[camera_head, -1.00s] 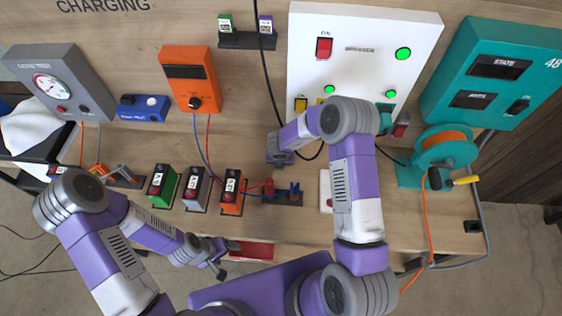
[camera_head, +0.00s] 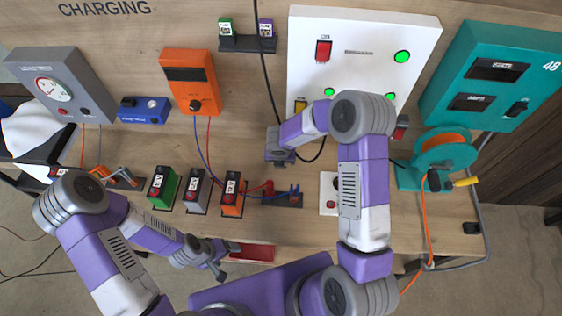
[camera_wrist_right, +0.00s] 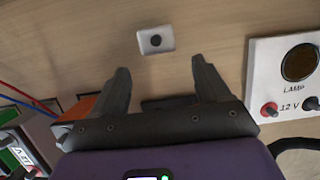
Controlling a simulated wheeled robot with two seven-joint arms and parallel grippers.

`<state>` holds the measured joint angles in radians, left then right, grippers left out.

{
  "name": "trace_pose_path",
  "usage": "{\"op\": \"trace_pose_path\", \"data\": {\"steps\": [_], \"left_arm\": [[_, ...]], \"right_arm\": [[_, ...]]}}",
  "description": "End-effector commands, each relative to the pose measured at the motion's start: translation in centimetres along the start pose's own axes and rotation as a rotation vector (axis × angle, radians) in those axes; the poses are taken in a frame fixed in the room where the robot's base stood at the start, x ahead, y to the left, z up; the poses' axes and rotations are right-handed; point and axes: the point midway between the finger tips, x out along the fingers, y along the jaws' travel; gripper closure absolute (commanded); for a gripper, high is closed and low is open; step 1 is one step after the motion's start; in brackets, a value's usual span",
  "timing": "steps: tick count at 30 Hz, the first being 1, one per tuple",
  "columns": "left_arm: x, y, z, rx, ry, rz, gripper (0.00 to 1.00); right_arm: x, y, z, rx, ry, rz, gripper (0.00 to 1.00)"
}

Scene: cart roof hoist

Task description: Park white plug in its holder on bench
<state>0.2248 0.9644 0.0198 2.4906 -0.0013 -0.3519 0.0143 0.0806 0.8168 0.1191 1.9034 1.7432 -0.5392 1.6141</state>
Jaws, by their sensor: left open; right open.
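A small white block (camera_wrist_right: 144,41) with a dark round centre sits on the bench in the right wrist view, just beyond my right fingertips. I cannot tell whether it is the white plug or its holder. My right gripper (camera_wrist_right: 160,66) is open, its fingers apart with bare bench between them, and nothing is held. In the head view the right hand (camera_head: 281,147) is over the back of the bench, its fingers hidden. My left gripper (camera_head: 218,263) is open and empty near the bench's front edge, beside a red tray.
A white lamp panel (camera_wrist_right: 259,77) marked 12 V lies right of my right gripper. A black cable (camera_head: 270,85) hangs down near the right hand. Green, grey and orange blocks (camera_head: 196,190) stand on the left. The white switch box (camera_head: 375,35) and teal unit (camera_head: 500,70) are behind.

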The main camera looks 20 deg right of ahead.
Motion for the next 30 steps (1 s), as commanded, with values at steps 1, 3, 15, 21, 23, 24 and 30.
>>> {"op": "trace_pose_path", "data": {"steps": [1,3,15,21,23,24,30], "left_arm": [[-0.2,0.1,0.0,0.000,0.000,0.000,0.19],[-0.4,0.1,0.0,0.000,0.000,0.000,0.19],[-0.7,0.2,0.0,0.000,0.000,0.000,0.19],[-0.7,0.2,0.0,0.000,0.000,0.000,0.19],[-0.7,0.2,0.0,0.000,0.000,0.000,0.19],[-0.7,0.2,0.0,0.000,0.000,0.000,0.19],[-0.7,0.2,0.0,0.000,0.000,0.000,0.19]], "right_arm": [[-1.4,0.0,0.1,0.001,-0.003,0.002,0.24],[-2.7,0.0,0.1,0.001,-0.002,0.001,0.24],[-5.9,0.0,0.0,0.001,0.001,-0.001,0.24],[-5.8,0.0,0.0,0.001,0.001,-0.001,0.24],[-5.8,0.0,0.0,0.001,0.001,-0.001,0.24],[-5.8,0.0,0.0,0.001,0.001,-0.001,0.24],[-5.8,0.1,0.0,-0.017,-0.004,0.002,0.24]]}}
